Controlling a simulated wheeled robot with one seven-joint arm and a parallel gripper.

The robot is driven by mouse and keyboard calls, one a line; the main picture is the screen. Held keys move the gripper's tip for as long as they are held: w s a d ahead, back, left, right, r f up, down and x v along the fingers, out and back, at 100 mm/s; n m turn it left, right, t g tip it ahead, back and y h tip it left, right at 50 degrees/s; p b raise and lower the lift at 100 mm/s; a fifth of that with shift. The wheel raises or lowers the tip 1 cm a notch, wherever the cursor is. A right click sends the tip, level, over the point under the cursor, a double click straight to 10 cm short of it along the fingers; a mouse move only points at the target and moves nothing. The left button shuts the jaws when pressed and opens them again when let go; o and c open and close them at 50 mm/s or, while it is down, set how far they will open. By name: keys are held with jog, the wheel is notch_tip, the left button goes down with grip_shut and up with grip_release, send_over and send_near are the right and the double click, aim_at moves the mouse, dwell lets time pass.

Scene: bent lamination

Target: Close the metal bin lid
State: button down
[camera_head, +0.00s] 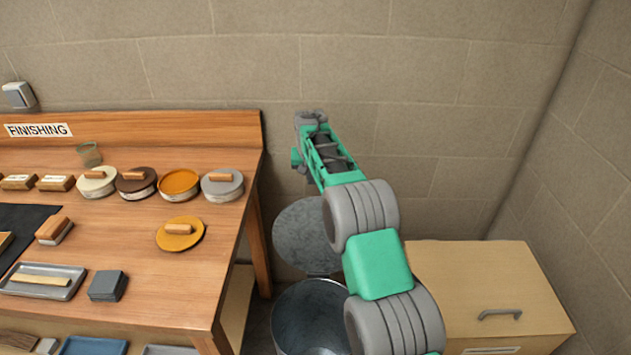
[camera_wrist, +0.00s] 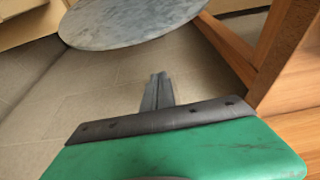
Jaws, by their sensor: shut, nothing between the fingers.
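The metal bin (camera_head: 300,310) stands on the floor between the workbench and a wooden cabinet, its mouth open. Its round grey lid (camera_head: 299,237) is raised, tilted up behind the bin, with its right side hidden by my arm. The lid also shows in the wrist view (camera_wrist: 130,22), across the top. My gripper (camera_wrist: 158,78) is shut and empty, with its fingers together and visibly apart from the lid. In the head view my arm reaches over the bin toward the back wall, above the lid; the fingers cannot be made out there.
The workbench (camera_head: 130,235) on the left holds sanding discs, blocks and trays; its leg (camera_wrist: 273,45) is close on the right in the wrist view. A wooden cabinet (camera_head: 480,265) with a handle stands right of the bin. The back wall (camera_head: 430,110) is close behind.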

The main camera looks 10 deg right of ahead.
jog(key=shift+s+d+f+p, duration=0.25)
jog(key=shift+f+p, duration=0.25)
jog(key=shift+f, duration=1)
jog(key=shift+s+d+f+p, duration=0.2)
jog(key=shift+f+p, duration=0.3)
jog(key=shift+f, duration=1)
jog(key=shift+s+d+f+p, duration=0.2)
jog(key=shift+f+p, duration=0.3)
jog(key=shift+f, duration=1)
